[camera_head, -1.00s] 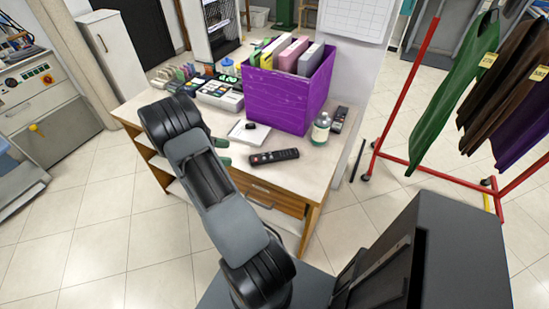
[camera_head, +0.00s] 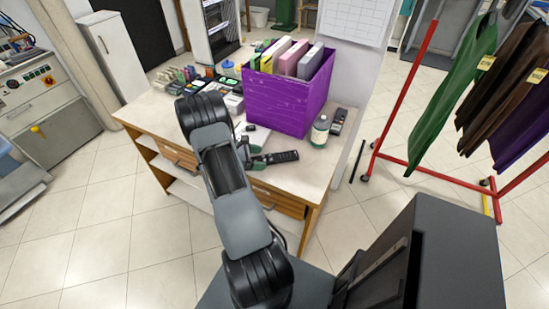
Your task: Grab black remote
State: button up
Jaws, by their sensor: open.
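The black remote (camera_head: 284,157) lies on the front part of the pale table top (camera_head: 318,166). Its left end is covered by my gripper (camera_head: 257,158). My gripper is open and sits at the remote's left end, with its fingers close to it. I cannot tell whether the fingers touch the remote or stand around it. A second dark remote-like device (camera_head: 338,121) lies farther back, at the right edge of the table.
A purple box (camera_head: 286,103) with folders stands behind the remote. A clear bottle with a green label (camera_head: 320,130) stands to its right. Small items crowd the table's back left. A red clothes rack (camera_head: 403,100) stands to the right. The floor in front is clear.

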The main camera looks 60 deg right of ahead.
jog(key=shift+s+d+f, duration=0.25)
jog(key=shift+s+d, duration=0.1)
jog(key=shift+s, duration=0.1)
jog(key=c, duration=1.1)
